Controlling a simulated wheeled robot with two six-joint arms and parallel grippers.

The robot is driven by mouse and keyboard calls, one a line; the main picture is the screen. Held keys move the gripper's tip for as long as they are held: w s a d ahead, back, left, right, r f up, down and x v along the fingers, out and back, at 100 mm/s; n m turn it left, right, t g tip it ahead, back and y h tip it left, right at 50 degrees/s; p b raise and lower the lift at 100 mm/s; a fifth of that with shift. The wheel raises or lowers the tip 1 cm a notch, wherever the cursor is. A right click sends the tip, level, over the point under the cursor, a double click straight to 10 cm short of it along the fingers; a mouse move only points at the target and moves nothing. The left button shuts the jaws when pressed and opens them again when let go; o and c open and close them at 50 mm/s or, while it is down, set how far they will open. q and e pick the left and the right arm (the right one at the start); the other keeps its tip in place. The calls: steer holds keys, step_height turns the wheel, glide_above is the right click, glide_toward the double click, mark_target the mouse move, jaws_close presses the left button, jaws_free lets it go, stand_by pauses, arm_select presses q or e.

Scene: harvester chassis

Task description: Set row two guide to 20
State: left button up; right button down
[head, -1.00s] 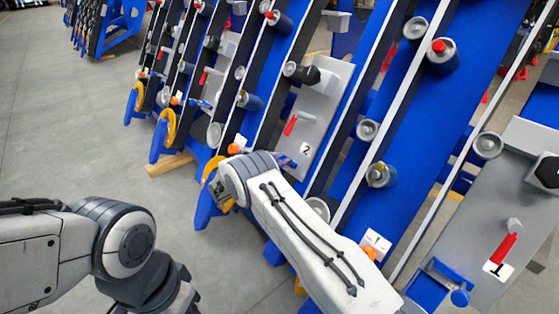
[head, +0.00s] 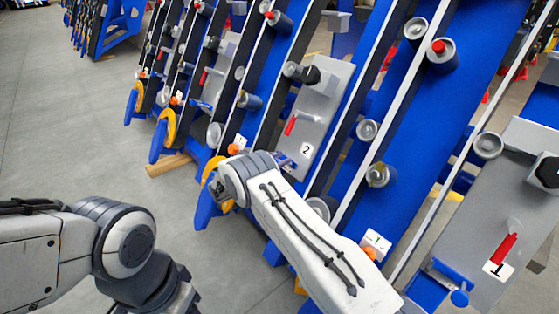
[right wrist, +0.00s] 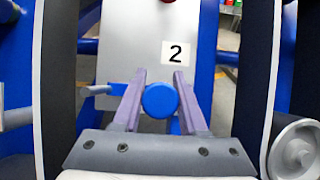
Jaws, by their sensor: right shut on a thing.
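The row two guide is a grey plate (head: 315,110) with a "2" label (head: 306,149) and a red handle (head: 290,126). In the right wrist view the plate (right wrist: 120,45) and its "2" label (right wrist: 175,52) are straight ahead. A round blue knob (right wrist: 160,101) sits below the label, with a grey peg (right wrist: 94,90) on a blue bar at its left. My right gripper (right wrist: 158,98) is shut on the blue knob, one finger on each side. In the head view my right wrist hides most of that gripper. My left gripper is outside the frame. No scale reading is visible.
At the right stands another grey plate with a "1" label (head: 498,270), a red handle (head: 505,247) and a blue knob (head: 460,298). Blue rails, black bars and rollers (head: 441,54) surround my right arm closely. Open grey floor (head: 60,120) lies at the left.

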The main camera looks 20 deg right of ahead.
stand_by(0.4)
steer(key=shift+w+a+b, duration=0.25)
steer(key=shift+w+a, duration=0.05)
steer(key=shift+w, duration=0.2)
steer(key=shift+w+a+b, duration=0.25)
steer(key=shift+w+a, duration=0.05)
steer(key=shift+w, duration=0.2)
steer(key=shift+c, duration=2.4)
jaws_free()
steer(key=shift+d, duration=0.1)
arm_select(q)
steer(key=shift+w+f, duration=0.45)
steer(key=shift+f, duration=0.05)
arm_select(e)
steer(key=shift+d, duration=0.1)
steer(key=shift+s, duration=0.1)
arm_select(q)
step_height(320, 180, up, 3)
steer(key=p, duration=0.3)
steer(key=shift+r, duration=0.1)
arm_select(e)
steer(key=v, duration=1)
steer(key=shift+a, duration=0.25)
